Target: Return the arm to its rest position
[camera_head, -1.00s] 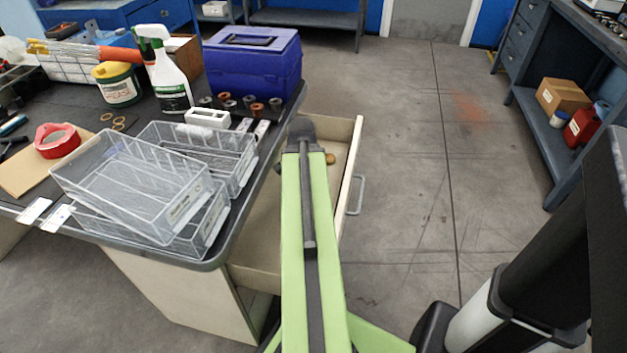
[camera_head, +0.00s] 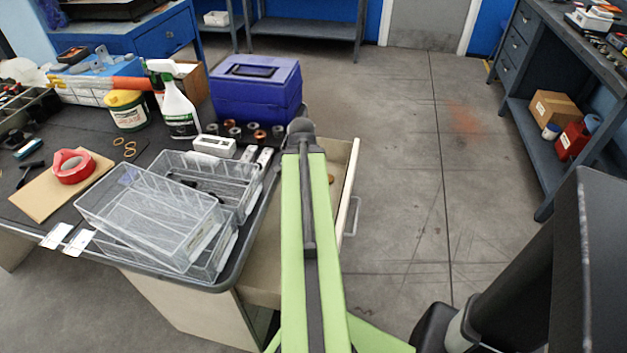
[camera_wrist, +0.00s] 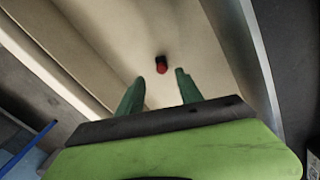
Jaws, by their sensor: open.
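My gripper (camera_wrist: 160,77) shows in the wrist view with its two green fingers apart and nothing between their tips. It hangs over the open drawer (camera_wrist: 105,40). A small red and black object (camera_wrist: 161,66) lies in the drawer beyond the fingertips, with a gap that I cannot measure. In the head view my green arm (camera_head: 318,230) stretches forward over the drawer (camera_head: 345,185), beside the bench. The gripper itself is hidden there behind the arm. A small brownish thing (camera_head: 331,178) shows in the drawer just right of the arm.
The bench holds stacked clear trays (camera_head: 150,215), a blue toolbox (camera_head: 255,90), a spray bottle (camera_head: 178,108) and red tape (camera_head: 72,166) close left of my arm. A shelf unit (camera_head: 530,110) stands at the right. The floor (camera_head: 410,160) between is clear.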

